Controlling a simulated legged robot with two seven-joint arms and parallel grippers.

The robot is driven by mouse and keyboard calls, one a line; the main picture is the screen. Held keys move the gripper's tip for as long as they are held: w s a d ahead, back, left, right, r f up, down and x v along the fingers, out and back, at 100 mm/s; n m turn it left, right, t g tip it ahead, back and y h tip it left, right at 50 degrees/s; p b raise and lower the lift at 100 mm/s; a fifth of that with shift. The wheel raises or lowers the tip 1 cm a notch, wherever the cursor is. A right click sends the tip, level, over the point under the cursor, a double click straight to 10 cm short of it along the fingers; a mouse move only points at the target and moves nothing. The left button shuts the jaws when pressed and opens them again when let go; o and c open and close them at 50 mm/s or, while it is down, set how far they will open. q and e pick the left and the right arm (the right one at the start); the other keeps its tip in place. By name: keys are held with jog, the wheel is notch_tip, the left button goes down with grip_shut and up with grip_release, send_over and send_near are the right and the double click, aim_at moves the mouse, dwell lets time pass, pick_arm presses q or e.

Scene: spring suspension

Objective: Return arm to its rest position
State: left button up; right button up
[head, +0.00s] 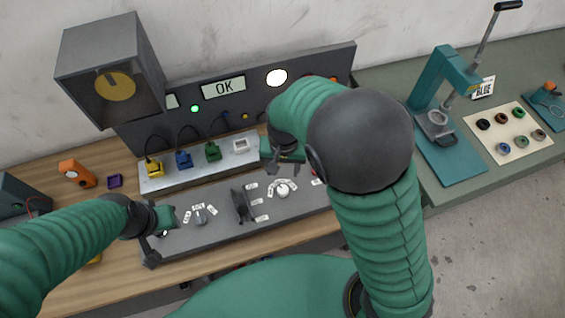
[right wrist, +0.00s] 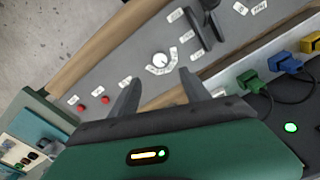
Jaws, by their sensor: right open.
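My right arm reaches over the wooden bench in the head view, its elbow large in the foreground. Its gripper (head: 285,158) is above the back part of the grey control panel (head: 225,228), near the white connector (head: 241,145). In the right wrist view, the right gripper's two fingers (right wrist: 158,92) are apart with nothing between them. My left gripper (head: 166,219) is low over the left end of the panel, near a dial (head: 201,216); its fingers are too small to read.
Yellow (head: 153,168), blue (head: 184,159) and green (head: 213,151) connectors stand on a light ledge. A display (head: 224,86) reads OK, beside a lit green lamp (head: 195,109). A dark speaker-like box (head: 110,70) stands back left. A teal press (head: 440,95) stands on the right table.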

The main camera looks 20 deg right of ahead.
pick_arm(q)
jog(key=s+b+x, duration=0.2)
jog(key=b+x, duration=0.6)
jog(key=shift+w+f, duration=0.3)
jog(key=shift+f, duration=0.15)
pick_arm(e)
jog(key=s+d+f+n+t, duration=0.2)
jog(key=s+d+f+n, duration=0.2)
jog(key=s+d, duration=0.3)
jog(key=shift+s+d+f, duration=0.2)
jog(key=shift+s+f, duration=0.25)
jog(key=shift+f, duration=0.35)
pick_arm(q)
jog(key=shift+w+a+f, duration=0.1)
jog(key=shift+a, duration=0.1)
pick_arm(e)
jog(key=shift+w+a, duration=0.1)
jog(key=shift+a, duration=0.05)
pick_arm(q)
jog(key=shift+d, duration=0.15)
